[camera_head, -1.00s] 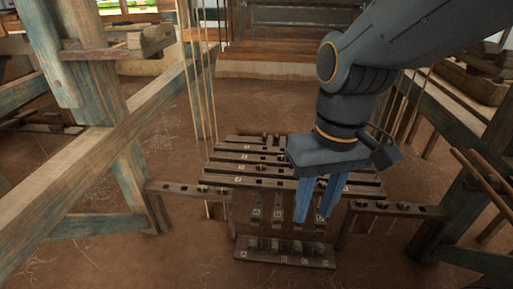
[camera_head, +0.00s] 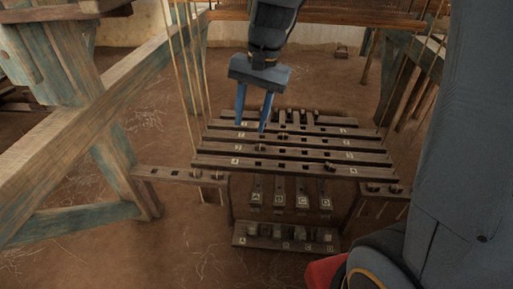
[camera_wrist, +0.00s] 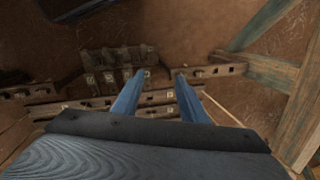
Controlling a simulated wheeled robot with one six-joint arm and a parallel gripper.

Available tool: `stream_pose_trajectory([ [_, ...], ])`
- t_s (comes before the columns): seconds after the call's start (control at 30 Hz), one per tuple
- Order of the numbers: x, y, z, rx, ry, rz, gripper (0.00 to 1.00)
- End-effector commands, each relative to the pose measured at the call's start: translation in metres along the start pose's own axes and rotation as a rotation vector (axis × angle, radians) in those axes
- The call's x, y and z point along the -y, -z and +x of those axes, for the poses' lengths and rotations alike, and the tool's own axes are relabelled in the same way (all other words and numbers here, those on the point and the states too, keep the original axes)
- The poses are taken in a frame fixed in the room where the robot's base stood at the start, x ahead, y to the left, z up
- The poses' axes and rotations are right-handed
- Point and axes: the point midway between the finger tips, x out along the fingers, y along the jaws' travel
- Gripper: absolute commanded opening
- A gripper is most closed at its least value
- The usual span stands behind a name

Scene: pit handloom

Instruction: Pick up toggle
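Several small dark wooden pegs, which look like toggles, sit on the slotted bars, one at the near right (camera_head: 329,167) and another farther back (camera_head: 282,137). More stand on the short side rails, at the left (camera_head: 218,175) and right (camera_head: 395,188). I cannot tell which is the task's toggle. My gripper (camera_head: 251,127) points down over the left part of the bars, its two blue fingers apart with nothing seen between them. In the wrist view my gripper (camera_wrist: 160,74) also shows open, with slotted wood beyond the tips. Its height above the bars is unclear.
Lettered wooden treadles (camera_head: 279,192) hang below the bars, and a low block rack (camera_head: 286,238) lies on the floor in front. A slanting loom beam (camera_head: 95,140) stands at the left, with upright cords (camera_head: 180,75) close by. Bare floor lies around.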

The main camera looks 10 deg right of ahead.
Motion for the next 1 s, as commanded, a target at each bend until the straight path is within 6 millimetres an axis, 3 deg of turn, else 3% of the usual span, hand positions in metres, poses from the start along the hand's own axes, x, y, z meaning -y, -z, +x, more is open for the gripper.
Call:
stream_pose_trajectory([
  [0.03, 0.004, 0.029, 0.020, 0.008, 0.011, 0.095, 0.39],
  [0.2, 0.018, 0.113, 0.068, 0.031, 0.060, 0.421, 0.39],
  [0.5, 0.012, 0.228, 0.151, 0.077, 0.127, 0.881, 0.39],
  [0.8, -0.011, 0.310, 0.226, 0.132, 0.180, 1.249, 0.39],
  [1.0, -0.017, 0.330, 0.248, 0.152, 0.194, 1.348, 0.39],
])
